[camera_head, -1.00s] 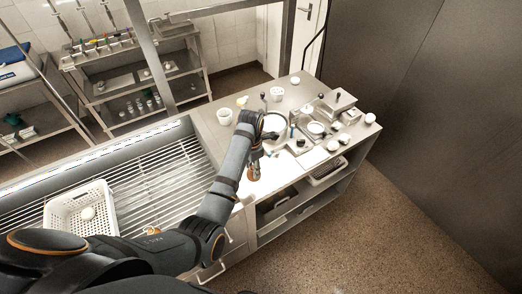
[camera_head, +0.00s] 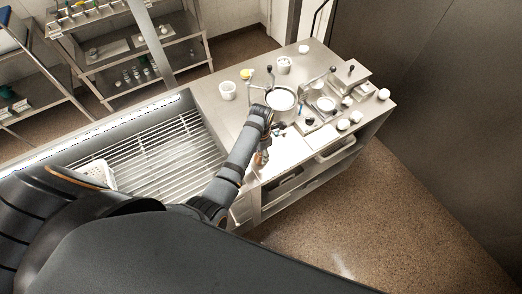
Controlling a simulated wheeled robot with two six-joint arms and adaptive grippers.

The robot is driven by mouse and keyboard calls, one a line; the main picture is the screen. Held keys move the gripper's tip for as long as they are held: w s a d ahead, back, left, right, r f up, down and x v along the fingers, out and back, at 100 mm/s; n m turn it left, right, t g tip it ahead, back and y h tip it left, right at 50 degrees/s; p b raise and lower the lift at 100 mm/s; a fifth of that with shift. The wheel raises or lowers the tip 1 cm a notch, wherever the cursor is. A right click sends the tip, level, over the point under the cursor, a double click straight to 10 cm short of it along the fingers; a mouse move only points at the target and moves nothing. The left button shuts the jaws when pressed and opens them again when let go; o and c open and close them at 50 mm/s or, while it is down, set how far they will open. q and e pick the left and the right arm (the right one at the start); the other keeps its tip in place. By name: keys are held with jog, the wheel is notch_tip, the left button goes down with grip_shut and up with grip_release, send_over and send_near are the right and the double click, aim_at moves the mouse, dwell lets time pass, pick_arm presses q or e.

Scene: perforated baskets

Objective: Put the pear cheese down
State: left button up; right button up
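I cannot pick out the pear cheese for certain. A small yellowish piece (camera_head: 246,74) lies on the steel counter (camera_head: 212,98) at its back left. Several small white rounds, one of them at the right edge (camera_head: 384,94), lie on the counter's right side. My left gripper (camera_head: 279,129) is over the counter, just in front of a round pot (camera_head: 281,100). Its fingers are small and dark, and I cannot see whether they hold anything. My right gripper is not in view.
A white cup (camera_head: 227,90) and a white tub (camera_head: 284,65) stand near the pot. Steel devices (camera_head: 325,104) crowd the counter's right half. A slatted drain table (camera_head: 150,160) lies left, with a white perforated basket (camera_head: 98,174) mostly hidden by my body. Shelves stand behind.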

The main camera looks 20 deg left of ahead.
pick_arm(q)
jog(key=shift+o, duration=1)
jog(key=shift+d, duration=0.2)
jog(key=shift+w+a, duration=0.1)
jog(key=shift+a+r, duration=0.1)
notch_tip(320, 180, up, 9)
jog(key=b, duration=0.3)
notch_tip(320, 180, up, 3)
jog(key=shift+f+p, duration=0.1)
jog(key=shift+p, duration=0.95)
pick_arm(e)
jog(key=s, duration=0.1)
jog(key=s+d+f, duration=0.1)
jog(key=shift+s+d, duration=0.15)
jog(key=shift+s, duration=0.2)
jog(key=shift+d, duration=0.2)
